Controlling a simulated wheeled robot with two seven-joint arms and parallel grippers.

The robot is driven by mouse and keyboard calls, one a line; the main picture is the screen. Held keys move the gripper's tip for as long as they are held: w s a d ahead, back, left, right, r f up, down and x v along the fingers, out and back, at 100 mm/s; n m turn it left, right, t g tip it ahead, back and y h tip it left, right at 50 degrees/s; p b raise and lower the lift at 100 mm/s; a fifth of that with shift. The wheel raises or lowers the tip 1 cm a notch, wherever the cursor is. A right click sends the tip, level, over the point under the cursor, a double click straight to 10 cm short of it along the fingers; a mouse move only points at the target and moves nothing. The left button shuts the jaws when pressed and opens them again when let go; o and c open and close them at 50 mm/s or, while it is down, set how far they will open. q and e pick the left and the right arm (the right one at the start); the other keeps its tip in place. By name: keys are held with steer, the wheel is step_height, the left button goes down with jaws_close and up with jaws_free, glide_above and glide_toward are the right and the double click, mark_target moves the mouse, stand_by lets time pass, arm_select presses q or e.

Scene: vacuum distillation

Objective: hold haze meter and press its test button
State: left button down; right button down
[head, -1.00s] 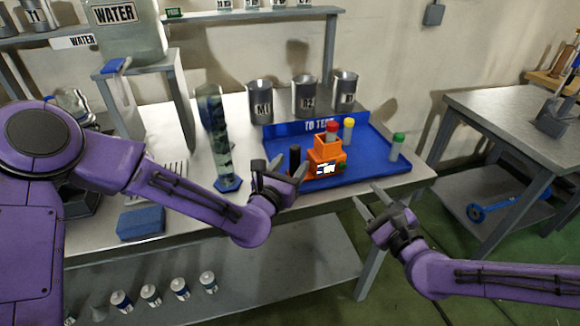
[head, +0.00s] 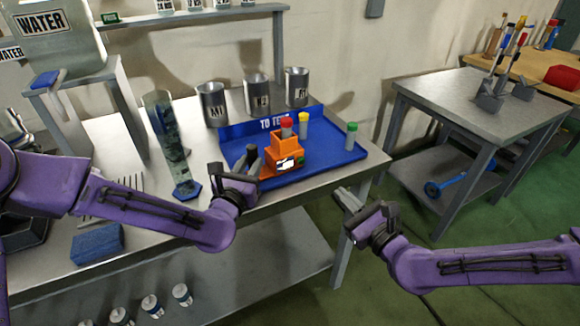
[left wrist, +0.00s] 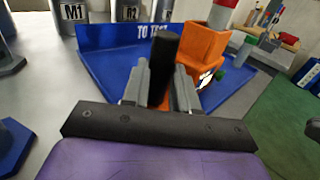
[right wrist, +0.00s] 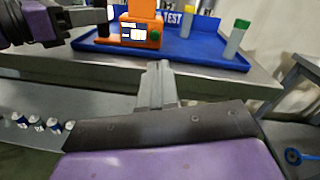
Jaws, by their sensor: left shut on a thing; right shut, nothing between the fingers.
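The orange haze meter (head: 286,142) sits on the front part of the blue tray (head: 335,161). It has a lit display, a black upright handle (left wrist: 163,62) and a green button (right wrist: 155,36) on its right side. A red-capped vial (head: 287,126) stands in its top. My left gripper (head: 250,163) is shut on the black handle; the left wrist view shows the fingers on either side of it. My right gripper (head: 345,200) is shut and empty, in front of the table edge, right of and nearer than the meter.
A yellow-capped vial (head: 303,124) and a green-capped vial (head: 351,136) stand in the tray right of the meter. Metal beakers (head: 257,94) stand behind it. A tall glass cylinder (head: 170,145) stands left. Space in front of the table's right end is free.

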mark_target(302, 162)
steer(key=m, duration=0.2)
steer(key=s+m, duration=0.1)
steer(key=shift+s+a+f, duration=0.1)
steer(key=shift+a+f, duration=0.05)
steer(key=shift+f, duration=0.1)
steer(key=x, duration=1.4)
steer(key=shift+a+r, duration=0.1)
